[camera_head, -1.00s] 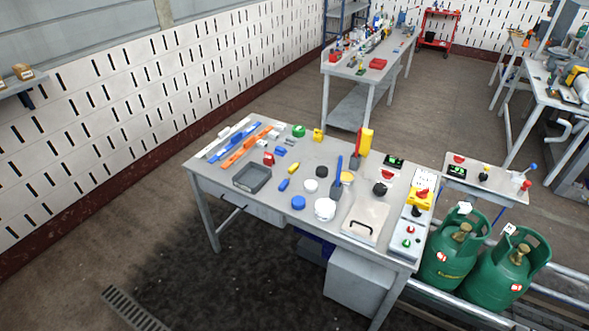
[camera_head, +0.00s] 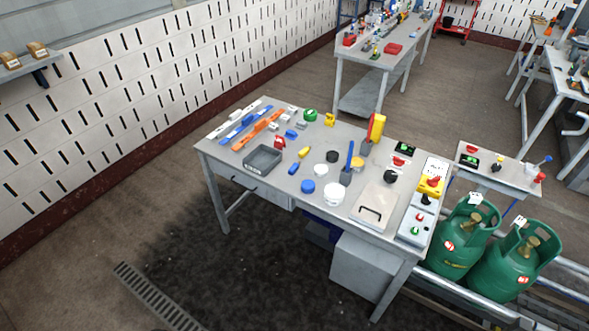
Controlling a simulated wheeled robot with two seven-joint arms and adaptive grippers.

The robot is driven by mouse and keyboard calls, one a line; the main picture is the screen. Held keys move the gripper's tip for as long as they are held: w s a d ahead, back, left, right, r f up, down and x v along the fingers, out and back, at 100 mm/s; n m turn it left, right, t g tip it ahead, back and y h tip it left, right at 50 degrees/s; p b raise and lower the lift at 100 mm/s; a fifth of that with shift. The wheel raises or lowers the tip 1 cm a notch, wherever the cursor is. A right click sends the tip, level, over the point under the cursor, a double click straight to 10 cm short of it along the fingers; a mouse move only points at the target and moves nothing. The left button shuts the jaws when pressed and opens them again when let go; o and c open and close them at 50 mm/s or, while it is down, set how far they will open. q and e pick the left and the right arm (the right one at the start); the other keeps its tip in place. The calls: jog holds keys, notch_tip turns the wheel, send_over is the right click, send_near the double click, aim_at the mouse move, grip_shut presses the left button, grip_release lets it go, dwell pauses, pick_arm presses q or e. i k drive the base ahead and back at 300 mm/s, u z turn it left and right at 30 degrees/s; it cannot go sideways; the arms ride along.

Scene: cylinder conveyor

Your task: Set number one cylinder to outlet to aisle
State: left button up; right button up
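Two green gas cylinders stand upright side by side on the rail conveyor at the lower right in the head view. The nearer-to-bench cylinder (camera_head: 462,238) is on the left, and the other cylinder (camera_head: 512,260) is to its right. Each has a brass valve and a white tag on its collar; I cannot read a number on either. The conveyor (camera_head: 470,303) has metal rails that run along under the cylinders. Neither of my grippers shows in this view.
A grey workbench (camera_head: 325,143) covered with small tools stands left of the cylinders. A control box (camera_head: 425,206) with buttons sits at its right edge. A small side table (camera_head: 518,173) stands behind the cylinders. Open floor (camera_head: 70,285) lies at the lower left, with a drain grate (camera_head: 155,297).

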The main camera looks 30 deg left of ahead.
aim_at(458, 243)
jog(key=u, duration=0.05)
jog(key=k, duration=0.5)
jog(key=z, duration=0.45)
jog(key=i, duration=1.5)
jog(key=u, duration=0.75)
